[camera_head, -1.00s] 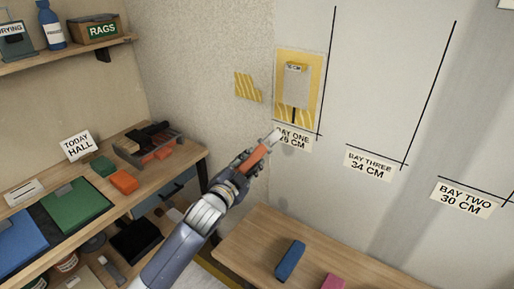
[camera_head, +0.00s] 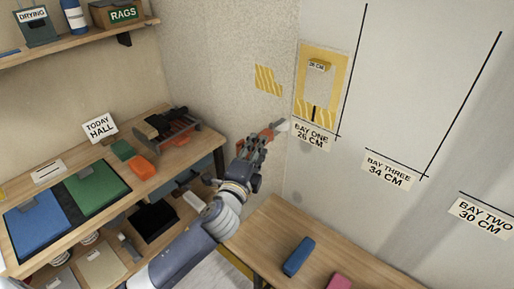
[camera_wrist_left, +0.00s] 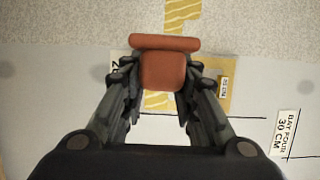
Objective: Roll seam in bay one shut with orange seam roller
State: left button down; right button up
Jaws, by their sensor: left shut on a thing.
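My left gripper (camera_head: 262,143) is shut on the orange seam roller (camera_head: 267,134). In the left wrist view, the roller's orange body (camera_wrist_left: 163,70) sits between the fingers (camera_wrist_left: 160,95), with an orange bar across its far end. Bay one is on the wall, with a yellow-bordered panel (camera_head: 342,70) above the BAY ONE 26 CM sign (camera_head: 312,138). A dark upright seam (camera_head: 314,113) runs between two yellow striped pieces at the panel's bottom. In the head view, the roller's pale tip is left of and below the seam, near the sign; contact with the wall cannot be told. My right gripper is out of view.
A yellow striped scrap (camera_head: 268,79) is on the wall left of bay one. A wooden table (camera_head: 265,235) with blue and pink blocks stands below. A workbench (camera_head: 190,152) with tray and boards is at left. BAY THREE (camera_head: 390,170) and BAY TWO (camera_head: 482,217) signs are at right.

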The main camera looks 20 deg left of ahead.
aim_at(272, 138)
pick_arm(q)
jog(key=w, duration=0.2)
jog(key=w+d, duration=0.2)
jog(key=w, duration=0.1)
jog(key=shift+w, duration=0.3)
jog(key=shift+w+d, duration=0.15)
jog(key=shift+w, duration=0.2)
jog(key=shift+w+d+r, duration=0.1)
jog(key=shift+w+d, duration=0.1)
jog(key=shift+w, duration=0.4)
jog(key=shift+w+d, duration=0.2)
jog(key=shift+w, duration=0.4)
dwell(1.8)
dwell(0.6)
jog(key=shift+s+d, duration=0.35)
jog(key=shift+d, duration=0.3)
jog(key=shift+d, duration=0.15)
jog(key=s+d, duration=0.2)
jog(key=d, duration=0.4)
jog(key=shift+s, duration=0.15)
